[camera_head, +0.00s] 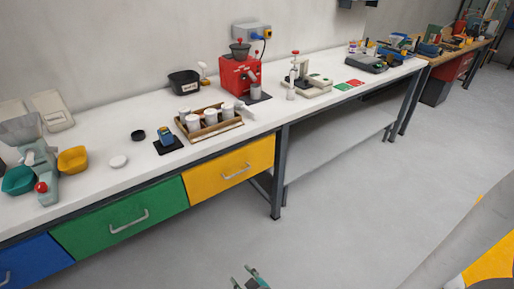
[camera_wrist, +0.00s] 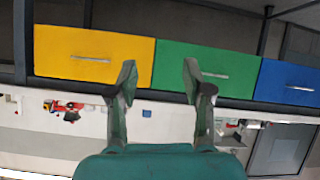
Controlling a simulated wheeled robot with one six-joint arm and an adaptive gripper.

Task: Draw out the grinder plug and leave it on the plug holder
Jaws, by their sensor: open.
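The red grinder (camera_head: 240,75) stands on the white bench against the wall, with a dark hopper on top. A grey socket box (camera_head: 245,32) is on the wall above it. A blue and yellow plug (camera_head: 267,34) sits at its right side, and a dark cord hangs from there toward the grinder. I cannot pick out the plug holder with certainty. My gripper (camera_head: 252,279) is low in front of the bench, far from the plug. In the wrist view my gripper (camera_wrist: 159,80) is open and empty, with the drawers beyond it.
A wooden tray (camera_head: 215,128) of white cups, a blue item (camera_head: 166,135) on a black pad and a black bin (camera_head: 184,82) share the bench. Yellow (camera_head: 230,172), green (camera_head: 120,217) and blue drawers are shut below. The floor in front is clear.

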